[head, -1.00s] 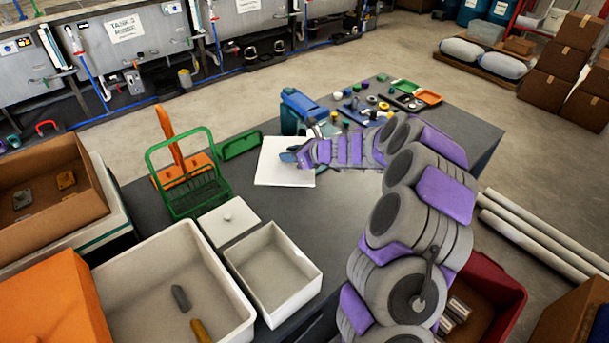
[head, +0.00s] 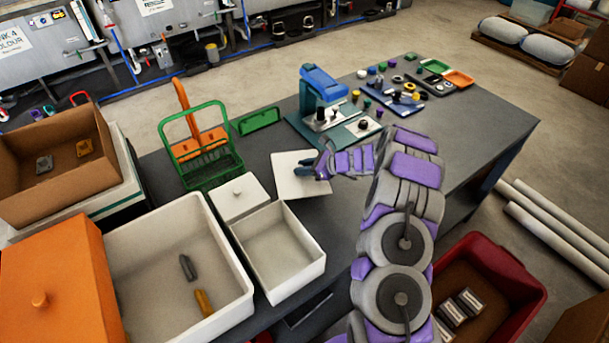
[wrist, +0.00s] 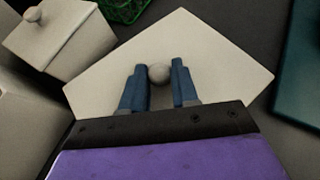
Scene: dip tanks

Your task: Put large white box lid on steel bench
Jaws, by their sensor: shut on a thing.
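The large white box lid (head: 294,182) is a flat square plate over the dark grey steel bench (head: 345,225), behind the smaller white box. In the wrist view the lid (wrist: 220,75) has a round knob (wrist: 159,74) at its middle. My gripper (wrist: 159,78) has its two blue fingers on either side of this knob, shut on it. In the head view my gripper (head: 316,170) covers the lid's right part and hides the knob. I cannot tell whether the lid touches the bench or hangs just above it.
A large white box (head: 228,318) and a smaller open white box (head: 318,262) stand in front, with a small knobbed lid (head: 238,197) beside them. A green basket (head: 205,165) and a blue press (head: 320,90) stand behind. The bench right of the press has small parts and trays.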

